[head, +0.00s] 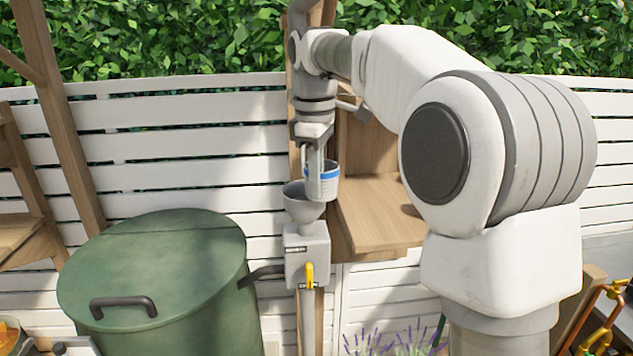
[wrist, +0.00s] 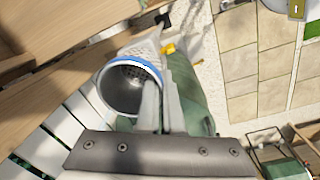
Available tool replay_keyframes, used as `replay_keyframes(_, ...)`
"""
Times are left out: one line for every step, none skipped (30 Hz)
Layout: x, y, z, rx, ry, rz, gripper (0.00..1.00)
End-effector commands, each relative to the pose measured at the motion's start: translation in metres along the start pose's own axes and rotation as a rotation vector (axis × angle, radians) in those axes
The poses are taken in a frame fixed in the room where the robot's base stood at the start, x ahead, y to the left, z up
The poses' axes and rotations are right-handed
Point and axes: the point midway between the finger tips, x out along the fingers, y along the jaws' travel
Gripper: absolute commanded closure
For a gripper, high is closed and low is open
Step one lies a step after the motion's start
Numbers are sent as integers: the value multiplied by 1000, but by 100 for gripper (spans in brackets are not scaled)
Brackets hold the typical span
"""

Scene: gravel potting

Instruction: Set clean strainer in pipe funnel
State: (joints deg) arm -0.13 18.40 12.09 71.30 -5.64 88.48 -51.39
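The strainer (head: 323,184) is a grey cup with a blue band near its rim. It also shows in the wrist view (wrist: 123,90), where I look into its open mouth and see perforations in its wall. My gripper (head: 314,160) points down, its two fingers (wrist: 160,100) close together at the strainer's wall, holding it. The grey pipe funnel (head: 299,203) sits on top of a grey box on a pipe. The strainer overlaps the funnel's right side in the head view, near rim height. I cannot tell whether they touch. The funnel is not clearly seen in the wrist view.
The grey box (head: 307,253) under the funnel has a yellow lever (head: 310,274). A green barrel (head: 180,270) stands to the left, joined by a dark pipe. A wooden shelf (head: 385,215) lies close on the right. A white slatted fence (head: 190,150) stands behind.

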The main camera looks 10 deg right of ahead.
Motion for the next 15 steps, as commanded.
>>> replay_keyframes(2,0,0,0,0,0,100)
replay_keyframes(1,0,0,0,0,0,92)
replay_keyframes(1,0,0,0,0,0,84)
replay_keyframes(1,0,0,0,0,0,79)
replay_keyframes(1,0,0,0,0,0,74)
replay_keyframes(1,0,0,0,0,0,67)
replay_keyframes(1,0,0,0,0,0,67)
replay_keyframes(1,0,0,0,0,0,67)
replay_keyframes(1,0,0,0,0,0,67)
replay_keyframes(1,0,0,0,0,0,67)
replay_keyframes(1,0,0,0,0,0,67)
replay_keyframes(1,0,0,0,0,0,67)
replay_keyframes(1,0,0,0,0,0,67)
replay_keyframes(1,0,0,0,0,0,67)
replay_keyframes(0,0,0,0,0,0,67)
